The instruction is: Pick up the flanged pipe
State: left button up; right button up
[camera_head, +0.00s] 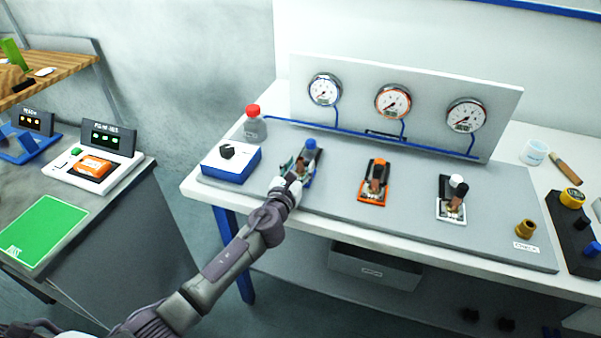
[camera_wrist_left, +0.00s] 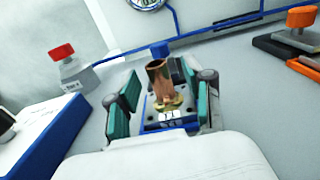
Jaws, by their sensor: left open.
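In the left wrist view a copper-coloured pipe with a brass flange (camera_wrist_left: 158,82) stands upright in a blue fixture (camera_wrist_left: 155,125). My left gripper (camera_wrist_left: 160,92) is open, its teal-padded fingers on either side of the pipe with gaps showing. In the head view my left gripper (camera_head: 297,174) is at the blue-capped fixture (camera_head: 311,145) and hides most of it and its pipe. Similar copper pipes stand in the orange fixture (camera_head: 376,179) and the white fixture (camera_head: 453,199). My right gripper is not in view.
A blue box with a black knob (camera_head: 229,160) and a red-capped bottle (camera_head: 254,126) stand left of the gripper. A gauge panel (camera_head: 430,92) rises behind. A brass fitting (camera_head: 525,228) stands at the right. The grey mat between the fixtures is clear.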

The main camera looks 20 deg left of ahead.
pick_arm(q)
jog(key=shift+w+f, duration=0.1)
jog(key=shift+w, duration=0.65)
jog(key=shift+s, duration=0.1)
jog(key=shift+c, duration=1)
grip_shut()
jog(key=shift+r, duration=0.25)
